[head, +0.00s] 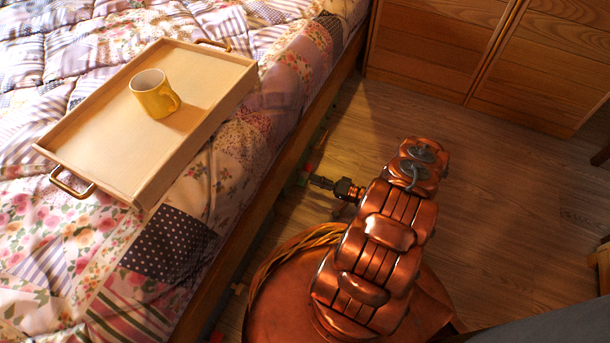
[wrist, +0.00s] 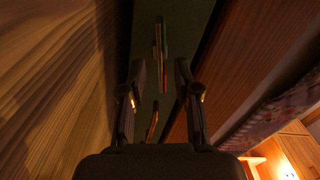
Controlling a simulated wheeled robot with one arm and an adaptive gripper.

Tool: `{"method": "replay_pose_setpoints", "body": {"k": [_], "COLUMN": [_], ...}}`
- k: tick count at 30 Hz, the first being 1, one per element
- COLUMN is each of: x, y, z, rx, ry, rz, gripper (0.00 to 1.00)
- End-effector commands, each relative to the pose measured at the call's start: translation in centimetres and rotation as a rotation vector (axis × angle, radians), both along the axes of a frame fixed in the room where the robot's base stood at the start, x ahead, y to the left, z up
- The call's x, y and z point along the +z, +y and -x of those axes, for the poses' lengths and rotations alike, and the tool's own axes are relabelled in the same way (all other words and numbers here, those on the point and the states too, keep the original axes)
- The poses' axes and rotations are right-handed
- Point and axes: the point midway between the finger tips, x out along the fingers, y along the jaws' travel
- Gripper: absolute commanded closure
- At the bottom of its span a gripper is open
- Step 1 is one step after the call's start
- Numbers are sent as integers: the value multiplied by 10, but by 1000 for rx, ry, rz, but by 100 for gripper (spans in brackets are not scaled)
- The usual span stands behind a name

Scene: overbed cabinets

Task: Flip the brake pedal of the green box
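The green box shows in the wrist view as a dark green face (wrist: 178,25) between the floor and the wooden bed side. A thin pedal-like piece (wrist: 160,42), greenish with a reddish edge, stands out from it beyond my fingertips. A second similar piece (wrist: 152,126) shows lower down, between my fingers. Which one is the brake pedal I cannot tell. My gripper (wrist: 160,66) is open, its fingers spread on both sides of these pieces, with no visible grip. In the head view my gripper (head: 316,181) is low beside the bed; the box is mostly hidden there under the bed edge.
The bed's wooden side rail (head: 277,179) runs close along my gripper. A tray (head: 107,142) with a yellow mug (head: 154,95) lies on the quilt. Wooden cabinets (head: 437,45) stand at the back. The floor (head: 500,190) right of my arm is clear.

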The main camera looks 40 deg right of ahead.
Motion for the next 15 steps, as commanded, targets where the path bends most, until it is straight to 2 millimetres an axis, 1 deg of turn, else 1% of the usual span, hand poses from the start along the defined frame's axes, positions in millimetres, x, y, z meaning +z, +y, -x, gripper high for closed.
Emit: {"method": "replay_pose_setpoints", "body": {"k": [3,6,12,15], "x": [0,-1,0,0], "y": [10,15,20,21], "z": [-14,-23,-34,-36], "rx": [5,3,0,-1], "ry": [2,1,-1,0], "rz": [0,0,-1,0], "gripper": [69,69,69,69]}}
